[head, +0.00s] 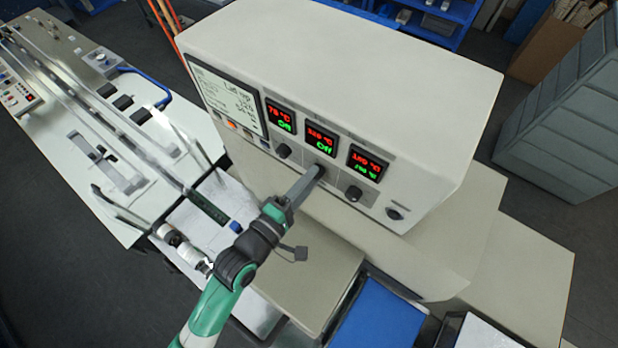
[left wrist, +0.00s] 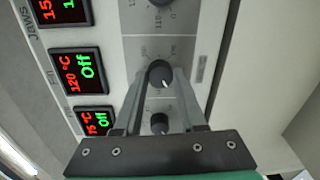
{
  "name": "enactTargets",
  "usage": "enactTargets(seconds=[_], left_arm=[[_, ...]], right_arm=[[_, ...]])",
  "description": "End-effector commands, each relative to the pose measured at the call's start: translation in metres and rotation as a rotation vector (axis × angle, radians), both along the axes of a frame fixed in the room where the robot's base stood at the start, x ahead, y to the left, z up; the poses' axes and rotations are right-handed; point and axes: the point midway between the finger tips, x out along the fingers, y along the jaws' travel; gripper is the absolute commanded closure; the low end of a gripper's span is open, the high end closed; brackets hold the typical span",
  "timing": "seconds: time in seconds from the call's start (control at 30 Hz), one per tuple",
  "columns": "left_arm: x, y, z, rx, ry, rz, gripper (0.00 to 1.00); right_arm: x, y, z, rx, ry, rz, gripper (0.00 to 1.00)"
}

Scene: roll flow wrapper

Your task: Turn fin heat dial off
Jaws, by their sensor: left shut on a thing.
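My left gripper (head: 316,173) is shut on the middle dial of the machine's front panel. In the left wrist view the dark round middle dial (left wrist: 160,72) sits between the two fingers, with a white mark on it. The middle display (head: 320,139) belongs above this dial and shows a red number and green "Off". In the left wrist view that display (left wrist: 78,72) reads 120 °C and Off. The fingers hide most of the dial in the head view. My right gripper is not in view.
The left dial (head: 283,151) and right dial (head: 353,193) flank the held one, each below its own lit display. A dark switch (head: 396,213) sits at far right. A white screen (head: 226,101) is at the left.

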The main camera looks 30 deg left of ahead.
Motion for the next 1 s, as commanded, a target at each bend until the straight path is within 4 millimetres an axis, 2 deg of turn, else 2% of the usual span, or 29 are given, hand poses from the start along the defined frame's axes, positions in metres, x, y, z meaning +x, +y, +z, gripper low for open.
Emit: enactTargets(seconds=[0.37,0.4,0.53,0.57,0.87,1.0], left_arm=[[0.0,0.0,0.0,-0.005,0.001,0.0,1.0],[0.0,0.0,0.0,-0.005,0.002,0.0,0.56],[0.0,0.0,0.0,-0.005,0.001,0.0,0.33],[0.0,0.0,0.0,-0.005,0.001,0.0,0.3],[-0.002,0.0,0.0,-0.004,0.001,0.0,0.3],[-0.017,0.003,-0.001,-0.005,0.003,0.0,0.3]], right_arm=[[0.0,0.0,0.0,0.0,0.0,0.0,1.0],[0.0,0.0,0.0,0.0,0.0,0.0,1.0],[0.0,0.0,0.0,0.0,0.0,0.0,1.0],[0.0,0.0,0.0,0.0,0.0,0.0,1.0],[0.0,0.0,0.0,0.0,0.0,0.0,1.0],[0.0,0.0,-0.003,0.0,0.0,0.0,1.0]])
